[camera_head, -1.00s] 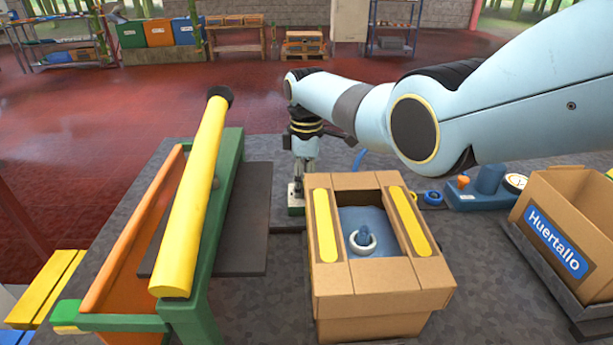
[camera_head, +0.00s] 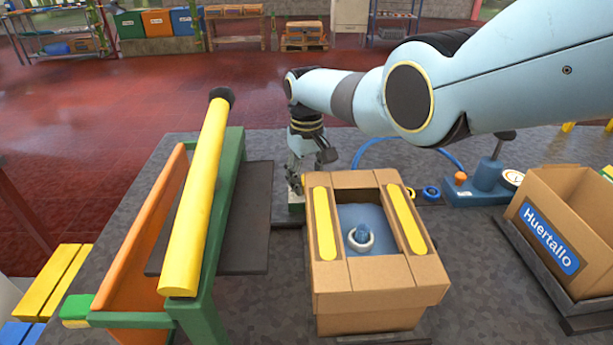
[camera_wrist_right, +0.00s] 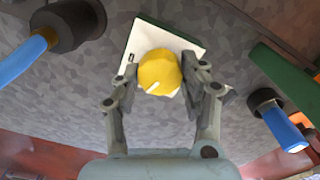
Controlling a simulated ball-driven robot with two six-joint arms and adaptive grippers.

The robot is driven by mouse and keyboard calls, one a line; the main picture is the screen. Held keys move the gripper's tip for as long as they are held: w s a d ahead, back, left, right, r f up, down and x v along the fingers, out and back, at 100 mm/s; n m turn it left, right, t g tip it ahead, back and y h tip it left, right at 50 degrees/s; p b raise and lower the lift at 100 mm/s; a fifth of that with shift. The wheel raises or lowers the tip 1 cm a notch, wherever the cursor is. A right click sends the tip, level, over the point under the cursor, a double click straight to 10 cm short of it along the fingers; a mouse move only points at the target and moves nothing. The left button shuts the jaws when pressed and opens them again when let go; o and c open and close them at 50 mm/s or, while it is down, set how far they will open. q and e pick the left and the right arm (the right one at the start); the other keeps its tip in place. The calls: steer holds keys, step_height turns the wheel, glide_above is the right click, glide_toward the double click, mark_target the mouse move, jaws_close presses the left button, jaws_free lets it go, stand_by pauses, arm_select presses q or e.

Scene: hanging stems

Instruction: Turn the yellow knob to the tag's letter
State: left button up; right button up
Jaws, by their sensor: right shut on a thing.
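The yellow knob (camera_wrist_right: 160,72) sits on a pale plate (camera_wrist_right: 150,36) with a dark green edge in the right wrist view. A short white mark shows on the knob's near side. My right gripper (camera_wrist_right: 163,80) is shut on the knob, one finger on each side. In the head view my right gripper (camera_head: 297,182) reaches down to the small green-and-white base (camera_head: 296,207) behind the cardboard box, and the knob is hidden there. I cannot make out the tag or its letter. My left gripper is out of view.
An open cardboard box (camera_head: 372,290) with yellow strips stands just in front of the base. A yellow tube (camera_head: 200,190) on a green frame stands to the left. A box labelled Huertallo (camera_head: 590,210) and a blue device (camera_head: 487,190) are at the right.

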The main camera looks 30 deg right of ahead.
steer(key=m, duration=0.5)
steer(key=shift+m, duration=0.3)
steer(key=m, duration=0.5)
steer(key=shift+m+p, duration=0.3)
steer(key=shift+p, duration=0.05)
steer(key=o, duration=1.2)
steer(key=shift+c, duration=0.2)
step_height(320, 180, up, 12)
steer(key=shift+f, duration=0.1)
